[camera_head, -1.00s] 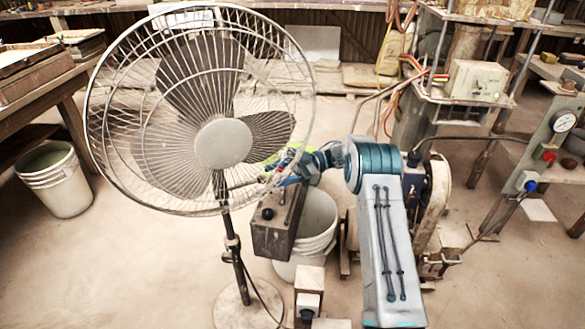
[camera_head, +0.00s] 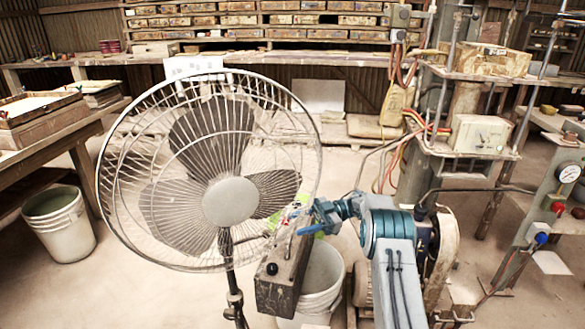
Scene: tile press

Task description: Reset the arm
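My arm, grey and teal, reaches up from the lower middle and bends left at the elbow. Its end, my gripper (camera_head: 305,218), shows small and cluttered with blue, red and green bits just right of the fan. It is beside the top of a dark grey control box (camera_head: 284,265). The fan's wire cage and the box crowd this spot, and the fingers are too small to tell open from shut. I cannot tell whether anything is held.
A large pedestal fan (camera_head: 230,201) stands close in front. A white bucket (camera_head: 322,278) is behind the box, another bucket (camera_head: 58,222) at the left. A wooden bench (camera_head: 75,142) runs along the left. A machine with cables (camera_head: 482,134) stands at the right. Open floor lies behind the fan.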

